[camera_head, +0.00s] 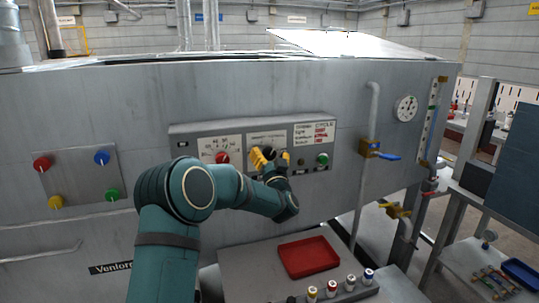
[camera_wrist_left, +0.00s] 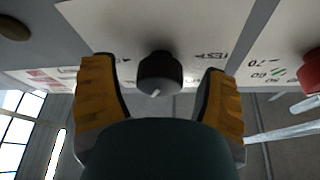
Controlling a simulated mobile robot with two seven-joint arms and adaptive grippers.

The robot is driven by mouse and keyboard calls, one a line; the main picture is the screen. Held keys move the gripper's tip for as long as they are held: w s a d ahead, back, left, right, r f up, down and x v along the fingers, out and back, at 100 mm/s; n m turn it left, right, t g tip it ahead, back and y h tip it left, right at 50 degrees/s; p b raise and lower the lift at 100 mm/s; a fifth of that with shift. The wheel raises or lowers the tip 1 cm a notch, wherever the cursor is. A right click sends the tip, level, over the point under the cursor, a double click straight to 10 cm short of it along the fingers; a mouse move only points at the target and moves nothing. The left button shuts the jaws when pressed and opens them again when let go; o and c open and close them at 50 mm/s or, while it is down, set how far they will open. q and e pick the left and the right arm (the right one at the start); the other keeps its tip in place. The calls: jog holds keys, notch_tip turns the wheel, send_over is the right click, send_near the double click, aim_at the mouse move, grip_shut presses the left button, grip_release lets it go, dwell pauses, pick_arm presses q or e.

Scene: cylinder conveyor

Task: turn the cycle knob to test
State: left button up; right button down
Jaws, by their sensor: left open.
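The cycle knob is a black round knob (camera_wrist_left: 160,72) with a white pointer mark, on a white label plate of the grey control panel. In the head view the knob (camera_head: 270,152) is partly hidden by my left gripper (camera_head: 263,158). In the wrist view my left gripper (camera_wrist_left: 162,95) is open, its yellow fingers on either side of the knob, with gaps to both. Printed lettering that looks like TEST (camera_wrist_left: 210,55) shows beside the knob; the other lettering is hard to read. My right gripper is not in view.
A red knob (camera_head: 222,157) sits left of the cycle knob, and a green button (camera_head: 322,159) sits right. Four coloured buttons are on a plate (camera_head: 78,176) at left. A red tray (camera_head: 309,257) lies below. A valve with a blue handle (camera_head: 380,152) and pipes stand at right.

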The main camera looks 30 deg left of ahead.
pick_arm(q)
jog(key=c, duration=1.2)
